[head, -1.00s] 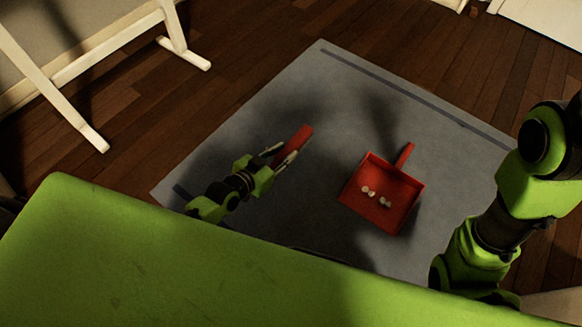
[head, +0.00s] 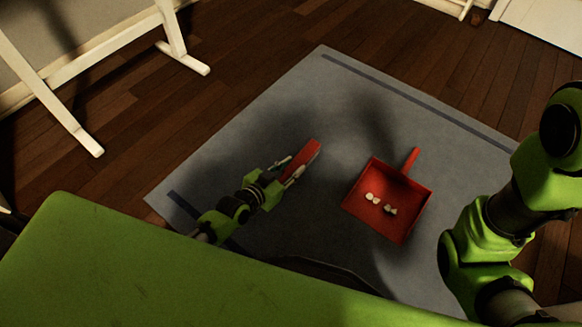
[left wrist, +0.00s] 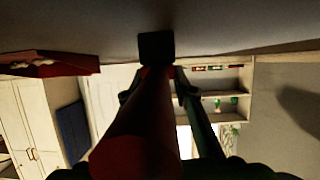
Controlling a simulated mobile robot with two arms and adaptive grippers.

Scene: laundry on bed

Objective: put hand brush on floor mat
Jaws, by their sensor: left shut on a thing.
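A red hand brush (head: 305,157) is held in my left gripper (head: 289,171), over the grey floor mat (head: 335,105). The gripper's fingers lie along both sides of the brush. In the left wrist view the red brush (left wrist: 140,135) fills the middle between the fingers, and its dark far end (left wrist: 156,46) is close to the grey mat surface (left wrist: 225,25). I cannot tell whether it touches the mat. My right arm shows at the right of the head view, but its gripper is out of view.
A red dustpan (head: 368,215) with several small pale pieces (head: 381,204) lies on the mat, right of the brush. It also shows in the left wrist view (left wrist: 75,63). A white wooden stand (head: 130,42) is on the wood floor at the upper left. The mat's far part is clear.

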